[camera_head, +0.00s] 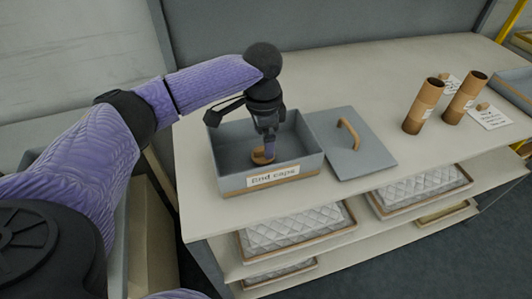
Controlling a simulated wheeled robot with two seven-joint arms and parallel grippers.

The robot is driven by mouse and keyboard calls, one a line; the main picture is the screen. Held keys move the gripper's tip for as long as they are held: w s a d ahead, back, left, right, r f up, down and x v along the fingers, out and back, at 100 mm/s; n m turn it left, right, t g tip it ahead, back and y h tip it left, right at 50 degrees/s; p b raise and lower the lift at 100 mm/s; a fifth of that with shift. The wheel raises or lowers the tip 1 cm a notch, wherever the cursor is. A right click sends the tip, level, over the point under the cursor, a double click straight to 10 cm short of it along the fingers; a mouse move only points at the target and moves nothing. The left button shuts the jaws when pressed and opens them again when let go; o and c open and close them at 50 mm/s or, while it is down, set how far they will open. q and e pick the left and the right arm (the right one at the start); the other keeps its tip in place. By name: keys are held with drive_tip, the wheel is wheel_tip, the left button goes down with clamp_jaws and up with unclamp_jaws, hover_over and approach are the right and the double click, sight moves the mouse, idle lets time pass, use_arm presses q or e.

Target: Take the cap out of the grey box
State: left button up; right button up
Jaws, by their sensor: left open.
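The grey box (228,182) stands open on the table and carries a label reading "End caps". The cap (259,159) is a small round brown piece on the box floor, near the front wall. My left gripper (268,150) points down into the box, with its fingertips at the cap. The gripper is open and partly covers the cap, so I cannot tell whether the fingers touch it. My right gripper is not in view.
A grey lid (372,157) with a wooden handle lies flat just right of the box. Two brown tubes (423,106) (463,97) stand at the right by white cards (489,117). Quilted pads lie on shelves below. The tabletop (340,82) behind the lid is clear.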

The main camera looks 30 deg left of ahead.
sight(262, 149)
use_arm(q)
drive_tip(key=f, duration=0.2)
drive_tip(key=f+b, duration=0.1)
drive_tip(key=f, duration=0.1)
drive_tip(key=shift+w+a+f, duration=0.1)
drive_tip(key=shift+a+f, duration=0.1)
drive_tip(key=shift+f, duration=0.2)
